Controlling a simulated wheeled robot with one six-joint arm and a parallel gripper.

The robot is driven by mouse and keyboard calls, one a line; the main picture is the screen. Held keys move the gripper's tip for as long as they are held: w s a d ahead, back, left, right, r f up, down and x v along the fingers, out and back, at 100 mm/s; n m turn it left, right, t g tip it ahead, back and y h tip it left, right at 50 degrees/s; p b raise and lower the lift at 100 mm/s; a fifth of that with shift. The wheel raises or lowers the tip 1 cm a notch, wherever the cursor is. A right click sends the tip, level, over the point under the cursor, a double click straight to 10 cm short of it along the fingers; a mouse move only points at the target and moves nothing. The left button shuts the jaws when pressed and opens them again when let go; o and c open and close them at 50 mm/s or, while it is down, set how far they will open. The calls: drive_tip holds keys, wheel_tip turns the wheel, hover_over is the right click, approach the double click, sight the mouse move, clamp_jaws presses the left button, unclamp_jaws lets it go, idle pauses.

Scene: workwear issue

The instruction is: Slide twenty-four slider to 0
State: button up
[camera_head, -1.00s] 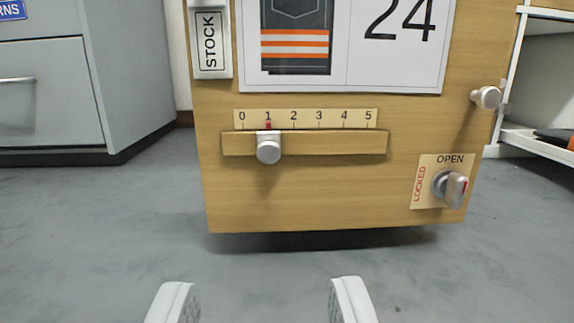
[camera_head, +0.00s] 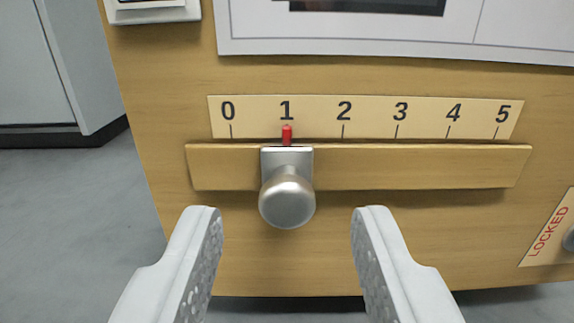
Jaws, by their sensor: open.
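The twenty-four slider (camera_head: 287,198) is a round silver knob on a small metal block with a red pointer. It sits on a horizontal wooden rail (camera_head: 420,167), and the pointer stands at 1. A scale strip (camera_head: 370,117) above the rail runs from 0 at the left to 5 at the right. My gripper (camera_head: 287,222) is open and empty. Its two pale fingers are apart, one to the left and one to the right of the knob in the picture. The fingertips appear nearer to me than the knob, and I see no contact.
The wooden panel (camera_head: 300,265) fills most of the view. A white card (camera_head: 400,35) is above the scale. A LOCKED label (camera_head: 550,230) with part of a knob is at the right edge. A grey cabinet (camera_head: 75,60) and open floor (camera_head: 70,220) are at the left.

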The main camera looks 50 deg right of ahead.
drive_tip(key=shift+x, duration=0.9)
clamp_jaws()
drive_tip(key=shift+w+a, duration=0.4)
drive_tip(key=shift+w, duration=0.2)
drive_tip(key=shift+w+a, duration=0.45)
drive_tip(key=shift+w, duration=0.15)
unclamp_jaws()
drive_tip(key=shift+a, duration=0.15)
drive_tip(key=v, duration=1.7)
